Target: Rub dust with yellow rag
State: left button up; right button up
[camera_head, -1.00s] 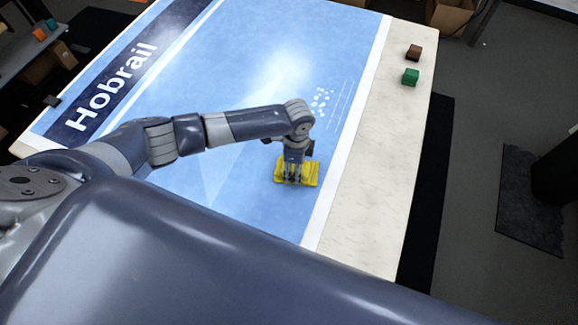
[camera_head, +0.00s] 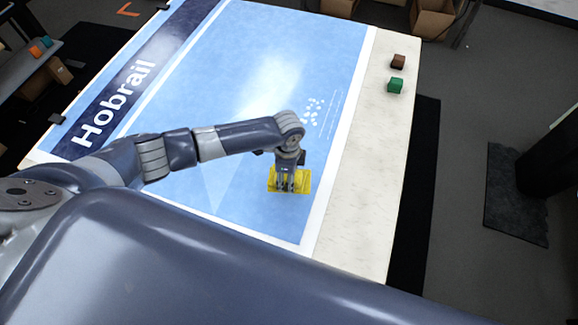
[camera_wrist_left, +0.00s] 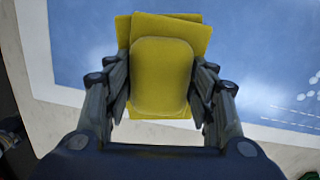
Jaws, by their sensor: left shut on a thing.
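My left gripper (camera_head: 286,184) is shut on the yellow rag (camera_head: 302,180), over the near right part of the blue mat. In the left wrist view the rag (camera_wrist_left: 162,75) sits between the two fingers of the left gripper (camera_wrist_left: 161,95), its flat layers spreading beyond them. I cannot tell whether the rag touches the mat. The dust (camera_head: 314,108) shows as a cluster of white specks on the mat, beyond the gripper and slightly right. Some specks also show at the right edge of the left wrist view (camera_wrist_left: 308,96). My right gripper is not in view.
The blue mat (camera_head: 225,120) with "Hobrail" lettering covers most of the pale table (camera_head: 365,190). A brown block (camera_head: 398,62) and a green block (camera_head: 395,86) stand on the table's right strip. Cardboard boxes (camera_head: 432,18) stand beyond the far edge.

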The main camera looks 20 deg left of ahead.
pick_arm(q)
jog(key=shift+r+p, duration=1.05)
jog(key=shift+r, duration=0.25)
